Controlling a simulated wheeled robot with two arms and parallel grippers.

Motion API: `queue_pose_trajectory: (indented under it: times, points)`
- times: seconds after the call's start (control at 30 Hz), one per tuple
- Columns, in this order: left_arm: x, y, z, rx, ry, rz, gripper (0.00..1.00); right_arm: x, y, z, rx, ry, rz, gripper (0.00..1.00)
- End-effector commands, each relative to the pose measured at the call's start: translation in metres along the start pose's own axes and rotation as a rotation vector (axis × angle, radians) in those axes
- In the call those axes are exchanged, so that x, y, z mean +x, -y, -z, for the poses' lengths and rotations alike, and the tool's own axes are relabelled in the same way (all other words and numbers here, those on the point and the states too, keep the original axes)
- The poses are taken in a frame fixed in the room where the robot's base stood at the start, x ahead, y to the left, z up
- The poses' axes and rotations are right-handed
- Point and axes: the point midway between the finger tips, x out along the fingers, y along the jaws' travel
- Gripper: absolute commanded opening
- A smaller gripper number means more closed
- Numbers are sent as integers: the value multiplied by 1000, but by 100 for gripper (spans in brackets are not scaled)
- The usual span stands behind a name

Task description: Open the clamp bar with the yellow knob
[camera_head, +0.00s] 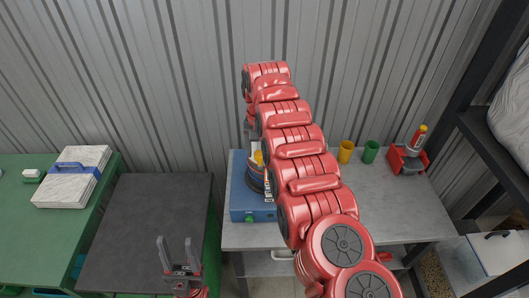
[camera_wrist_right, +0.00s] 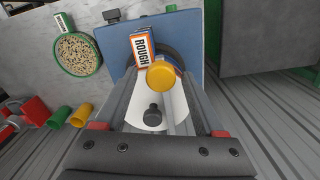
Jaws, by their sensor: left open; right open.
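The yellow knob (camera_wrist_right: 160,75) shows in the right wrist view as a round yellow cap, beside an orange and white block marked ROUGH (camera_wrist_right: 143,47). A white disc and a small black knob (camera_wrist_right: 152,115) lie near it. The knob shows partly in the head view (camera_head: 258,157), on a blue box (camera_head: 252,207), with my right arm covering much of it. My right gripper (camera_wrist_right: 157,84) is open, its fingers on either side of the knob; contact cannot be told. The clamp bar is not clearly made out. My left gripper (camera_head: 178,255) is open and empty at the bottom.
The blue box stands on a grey table (camera_head: 405,205). Yellow (camera_head: 346,151) and green (camera_head: 370,151) cups and a red holder (camera_head: 407,159) are to its right. A dark mat (camera_head: 147,225) and green table (camera_head: 35,240) lie left. A corrugated wall is behind.

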Motion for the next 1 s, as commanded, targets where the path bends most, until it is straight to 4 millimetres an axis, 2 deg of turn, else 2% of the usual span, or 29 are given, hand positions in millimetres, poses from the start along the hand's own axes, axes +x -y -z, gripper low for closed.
queue_pose_trajectory:
  times: [0.13,0.4,0.47,0.8,1.0]
  points:
    - [2,0,0,0,0,0,50,9,2,-1,0,1,-1,71]
    - [1,0,0,0,0,0,50,10,2,-1,0,-1,1,71]
    - [1,0,0,0,0,0,50,10,2,-1,0,-1,1,62]
    - [1,0,0,0,0,0,50,10,2,-1,0,-1,1,1]
    - [1,0,0,0,0,0,50,10,2,-1,0,-1,1,0]
